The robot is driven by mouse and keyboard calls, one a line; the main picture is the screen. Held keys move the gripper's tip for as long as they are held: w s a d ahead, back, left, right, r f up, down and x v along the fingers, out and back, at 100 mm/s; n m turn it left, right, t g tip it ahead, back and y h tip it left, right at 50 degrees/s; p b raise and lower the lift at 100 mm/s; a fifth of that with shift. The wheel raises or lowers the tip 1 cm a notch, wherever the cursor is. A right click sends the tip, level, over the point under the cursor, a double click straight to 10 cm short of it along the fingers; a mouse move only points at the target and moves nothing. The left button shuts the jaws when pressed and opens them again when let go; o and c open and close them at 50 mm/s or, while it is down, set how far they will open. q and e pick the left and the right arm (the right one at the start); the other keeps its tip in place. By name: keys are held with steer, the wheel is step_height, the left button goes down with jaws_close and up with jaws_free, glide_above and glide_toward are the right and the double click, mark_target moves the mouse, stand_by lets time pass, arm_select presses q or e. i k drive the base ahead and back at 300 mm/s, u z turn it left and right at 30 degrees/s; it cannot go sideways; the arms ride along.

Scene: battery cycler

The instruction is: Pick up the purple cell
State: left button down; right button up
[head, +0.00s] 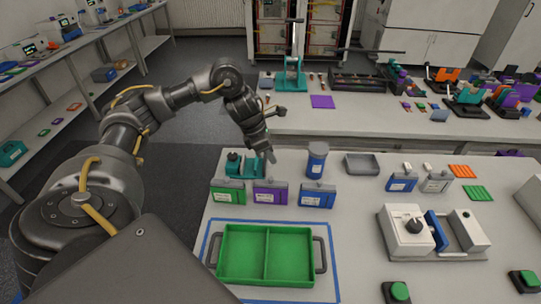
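The purple cell (270,193) stands on the near white table, in a row between a green cell (228,193) and a blue-grey cell (317,195). It has a pale label on its front. My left gripper (271,157) hangs above and just behind the purple cell, pointing down, apart from it. Its fingers are small and seen edge-on, so I cannot tell whether they are open. I see nothing held in it. My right gripper is not in view.
A green two-part tray (265,229) lies in front of the cells. A teal fixture (245,165) stands behind the green cell, and a blue jar (317,160) behind the blue-grey one. A white device (407,229) stands at the right.

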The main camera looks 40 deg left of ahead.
mark_target(261, 195)
steer(key=k, duration=1)
